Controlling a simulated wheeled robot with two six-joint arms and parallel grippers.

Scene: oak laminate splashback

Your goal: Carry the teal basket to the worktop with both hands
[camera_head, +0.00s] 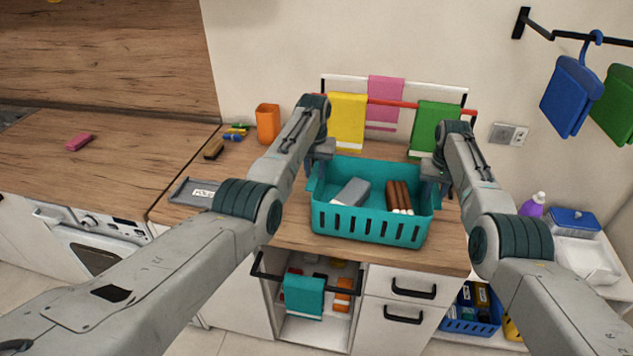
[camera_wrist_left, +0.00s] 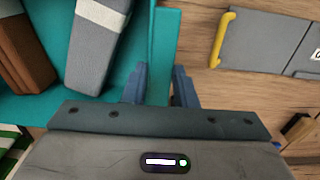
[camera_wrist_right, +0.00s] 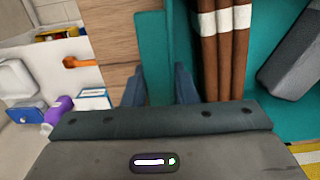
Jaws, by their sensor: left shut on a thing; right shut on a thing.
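The teal basket (camera_head: 368,223) is upright at the worktop (camera_head: 290,232), near its front edge; I cannot tell whether its base touches the surface. Inside lie a grey block with a white band (camera_head: 352,192) and several brown sticks with white bands (camera_head: 399,196). My left gripper (camera_head: 318,168) is shut on the basket's left wall, which also shows between its fingers in the left wrist view (camera_wrist_left: 160,60). My right gripper (camera_head: 437,180) is shut on the right wall, seen in the right wrist view (camera_wrist_right: 152,50).
A towel rail with yellow (camera_head: 346,121), pink (camera_head: 384,98) and green (camera_head: 434,129) towels stands behind the basket. An orange cup (camera_head: 268,123), a brown brush (camera_head: 214,149) and a grey case (camera_head: 195,192) are to the left. An open cupboard with a teal towel (camera_head: 304,296) is below.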

